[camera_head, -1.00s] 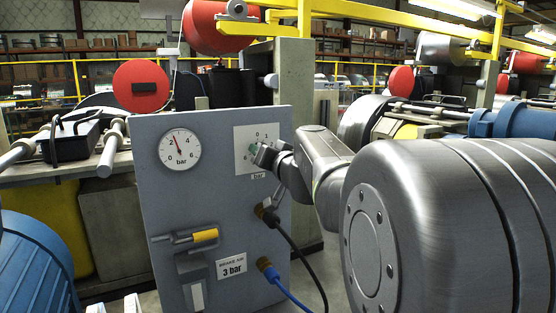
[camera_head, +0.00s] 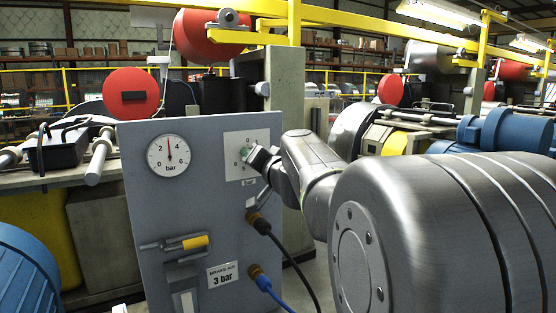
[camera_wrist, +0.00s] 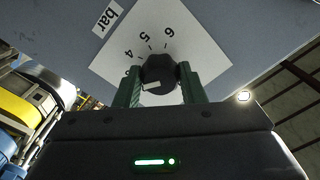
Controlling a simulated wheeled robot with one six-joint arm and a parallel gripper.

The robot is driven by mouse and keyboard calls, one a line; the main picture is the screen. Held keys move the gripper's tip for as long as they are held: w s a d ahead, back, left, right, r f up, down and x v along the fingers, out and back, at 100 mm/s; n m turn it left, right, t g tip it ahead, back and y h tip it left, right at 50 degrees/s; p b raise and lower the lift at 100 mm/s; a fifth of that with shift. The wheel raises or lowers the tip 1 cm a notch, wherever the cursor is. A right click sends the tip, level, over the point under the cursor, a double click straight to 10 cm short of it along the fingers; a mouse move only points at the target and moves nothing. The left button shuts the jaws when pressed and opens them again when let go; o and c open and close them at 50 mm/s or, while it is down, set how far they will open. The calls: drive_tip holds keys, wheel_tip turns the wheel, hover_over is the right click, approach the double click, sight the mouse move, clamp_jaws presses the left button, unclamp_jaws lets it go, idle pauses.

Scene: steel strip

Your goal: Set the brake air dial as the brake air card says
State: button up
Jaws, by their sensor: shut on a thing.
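The brake air dial is a black knob (camera_wrist: 158,72) on a white scale plate (camera_head: 234,140) at the panel's upper right. My gripper (camera_head: 248,155) is shut on the knob, with green fingers on both sides of it in the wrist view (camera_wrist: 157,86). A white mark shows on the knob; 4, 5 and 6 are readable, other scale numbers are partly hidden. The round gauge (camera_head: 168,156) at the upper left has its red needle almost straight up, midway between 2 and 4, about 3 bar. The brake air card (camera_head: 222,275) reads "3 bar".
My arm fills the right side. Machinery stands behind the panel.

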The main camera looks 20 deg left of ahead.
drive_tip(key=o, duration=1)
drive_tip(key=shift+c, duration=0.2)
drive_tip(key=b+v, duration=0.2)
drive_tip(key=v, duration=1.2)
drive_tip(key=shift+a, duration=0.1)
drive_tip(key=p+x, duration=0.2)
drive_tip(key=x, duration=1.1)
drive_tip(key=shift+w+a, duration=0.3)
drive_tip(key=shift+d, duration=0.1)
drive_tip(key=n+p, duration=0.4)
drive_tip(key=n, duration=0.2)
drive_tip(key=shift+r, duration=0.15)
idle(1.0)
